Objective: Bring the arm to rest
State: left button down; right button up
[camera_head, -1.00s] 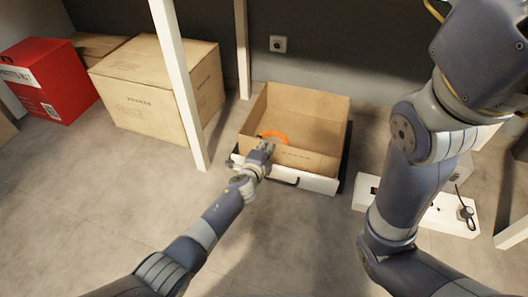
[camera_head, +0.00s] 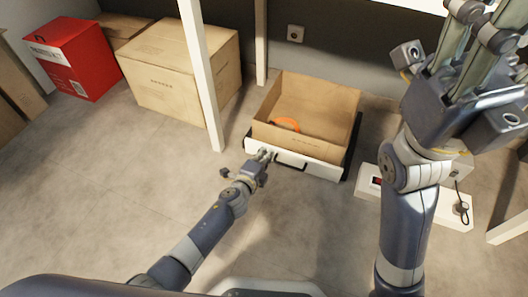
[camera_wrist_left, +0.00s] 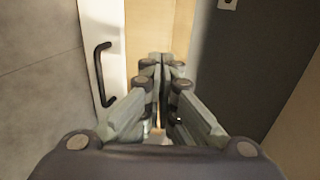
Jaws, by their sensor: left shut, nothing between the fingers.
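My left gripper (camera_head: 263,155) is shut and empty. It sits in front of the white drawer-like front (camera_head: 310,166) with a dark handle, under the open carton (camera_head: 295,145). In the left wrist view, my left gripper's fingers (camera_wrist_left: 160,62) meet in the middle, with the dark handle (camera_wrist_left: 103,75) to their left. My right gripper (camera_head: 480,40) is raised at the upper right, fingers pointing up; its tips are partly cut off at the frame edge, so its opening is unclear.
An orange thing (camera_head: 286,125) lies inside the open carton. A closed carton (camera_head: 165,75) and a red box (camera_head: 75,60) stand at the left. A white post (camera_head: 205,80) rises between them and the open carton. A white panel with a cable (camera_head: 430,207) lies at the right. The floor at left is clear.

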pick_arm(q)
jog(key=shift+s+a+r, duration=0.1)
jog(key=shift+s+a, duration=0.05)
jog(key=shift+s, duration=0.25)
